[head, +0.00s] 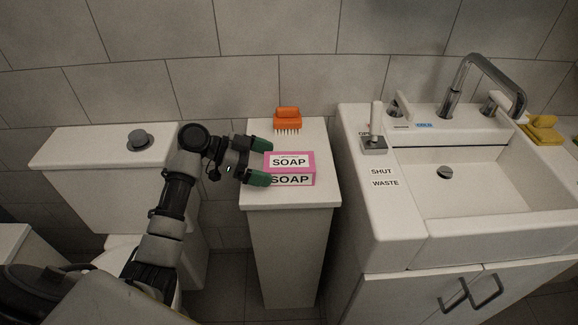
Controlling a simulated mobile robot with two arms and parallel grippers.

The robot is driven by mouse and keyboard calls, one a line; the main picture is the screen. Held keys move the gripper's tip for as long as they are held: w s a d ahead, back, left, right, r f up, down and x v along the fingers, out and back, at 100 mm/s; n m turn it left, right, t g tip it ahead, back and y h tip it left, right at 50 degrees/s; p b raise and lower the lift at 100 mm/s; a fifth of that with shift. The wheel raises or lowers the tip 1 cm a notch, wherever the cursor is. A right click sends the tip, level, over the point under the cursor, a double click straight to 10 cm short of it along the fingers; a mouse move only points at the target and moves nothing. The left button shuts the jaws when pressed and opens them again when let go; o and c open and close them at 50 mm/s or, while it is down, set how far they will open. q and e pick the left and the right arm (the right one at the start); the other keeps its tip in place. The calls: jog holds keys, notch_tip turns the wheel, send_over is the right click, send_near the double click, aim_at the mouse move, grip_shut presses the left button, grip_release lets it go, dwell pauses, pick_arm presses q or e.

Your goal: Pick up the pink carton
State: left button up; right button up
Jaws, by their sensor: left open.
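The pink carton (303,178) has white panels reading "SOAP" and sits on top of a narrow white stand (290,196) in the middle of the head view. My left gripper (266,161) comes in from the left with its two green fingertips apart. One fingertip is at the carton's far left side and the other at its near left corner. The near fingertip covers a little of the carton's left end. I cannot tell whether either finger touches it. My right gripper is not in view.
An orange brush (287,119) stands behind the carton on the same stand. A white sink (485,190) with a chrome tap (462,84) is to the right. A white toilet tank (90,150) is to the left. A tiled wall closes off the back.

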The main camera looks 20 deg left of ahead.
pick_arm(q)
jog(key=shift+x, duration=1.2)
jog(key=c, duration=0.9)
jog(key=shift+c, duration=0.2)
